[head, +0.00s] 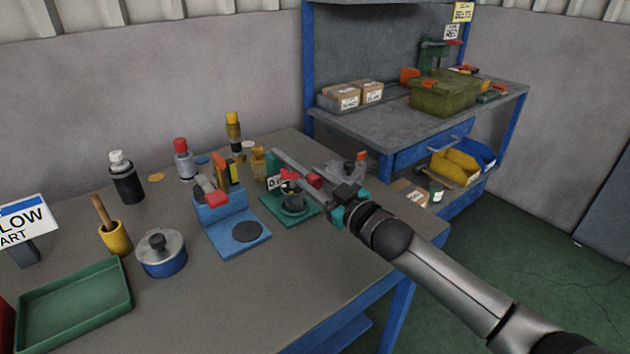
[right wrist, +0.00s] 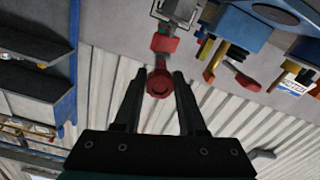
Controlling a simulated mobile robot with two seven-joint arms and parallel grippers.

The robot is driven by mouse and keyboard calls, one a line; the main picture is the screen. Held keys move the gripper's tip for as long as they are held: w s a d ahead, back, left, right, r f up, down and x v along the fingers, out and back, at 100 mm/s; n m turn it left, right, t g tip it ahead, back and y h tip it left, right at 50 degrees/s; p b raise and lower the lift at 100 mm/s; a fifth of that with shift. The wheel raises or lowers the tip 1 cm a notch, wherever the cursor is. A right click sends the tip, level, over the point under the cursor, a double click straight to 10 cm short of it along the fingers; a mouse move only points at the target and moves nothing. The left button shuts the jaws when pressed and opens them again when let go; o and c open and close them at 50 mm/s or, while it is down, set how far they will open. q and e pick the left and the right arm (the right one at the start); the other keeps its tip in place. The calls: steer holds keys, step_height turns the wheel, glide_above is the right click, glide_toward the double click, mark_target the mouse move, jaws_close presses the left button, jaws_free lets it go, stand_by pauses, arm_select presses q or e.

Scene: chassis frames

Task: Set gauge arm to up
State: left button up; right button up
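The gauge stands on a teal base (head: 289,209) near the right end of the grey workbench. Its arm ends in a red knob (head: 314,179), and my right gripper covers much of it. My right gripper (head: 297,178) reaches in from the right, with its fingers around the knob. In the right wrist view the red knob (right wrist: 160,84) lies between the two dark fingers (right wrist: 158,95), with a gap on both sides. The gripper is open. The arm's exact tilt is hard to tell. My left gripper is not in view.
Left of the gauge stands a blue fixture (head: 235,230) with a red-tipped lever. A blue pot (head: 162,255), a yellow cup (head: 115,238), bottles and a green tray (head: 75,305) are further left. A second bench (head: 400,130) stands behind right.

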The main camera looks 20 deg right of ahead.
jaws_close()
stand_by(1.0)
